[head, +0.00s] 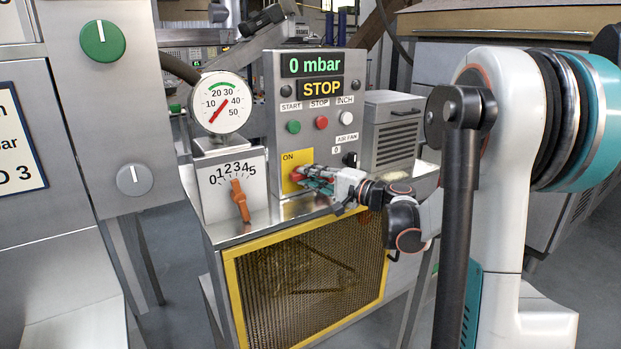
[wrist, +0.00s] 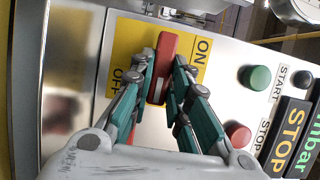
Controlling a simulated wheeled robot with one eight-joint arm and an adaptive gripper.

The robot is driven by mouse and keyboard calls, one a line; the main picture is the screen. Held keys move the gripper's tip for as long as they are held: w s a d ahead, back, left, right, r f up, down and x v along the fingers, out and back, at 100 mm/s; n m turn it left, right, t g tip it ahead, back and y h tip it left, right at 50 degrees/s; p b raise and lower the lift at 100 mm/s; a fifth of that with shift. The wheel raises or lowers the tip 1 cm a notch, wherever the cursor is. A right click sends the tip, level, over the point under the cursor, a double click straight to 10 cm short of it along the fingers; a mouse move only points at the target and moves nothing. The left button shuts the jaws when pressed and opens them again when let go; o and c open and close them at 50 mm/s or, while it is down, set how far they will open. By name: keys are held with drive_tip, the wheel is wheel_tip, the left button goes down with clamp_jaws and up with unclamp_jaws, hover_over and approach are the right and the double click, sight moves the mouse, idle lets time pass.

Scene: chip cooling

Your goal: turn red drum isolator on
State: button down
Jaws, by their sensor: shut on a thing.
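The red drum isolator handle (wrist: 166,58) sits on a yellow plate (wrist: 128,42) marked ON and OFF. In the wrist view the handle runs nearly top to bottom, with ON on its right and OFF at its lower left. In the head view the handle (head: 297,174) shows just below the ON label on the yellow plate (head: 288,159), partly hidden by my gripper. My gripper (head: 308,177) reaches it from the right. In the wrist view its teal-padded fingers (wrist: 164,68) are shut on the handle, one on each side.
Green START (head: 293,127) and red STOP (head: 321,122) buttons sit above the isolator. A black air fan knob (head: 349,159) is close to my gripper. A dial gauge (head: 220,103) and orange lever (head: 240,200) stand left. The display reads 0 mbar and STOP.

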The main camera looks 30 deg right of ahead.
idle(0.4)
drive_tip(key=c, duration=1.5)
unclamp_jaws()
drive_tip(key=v, duration=1.2)
drive_tip(key=shift+f, duration=0.1)
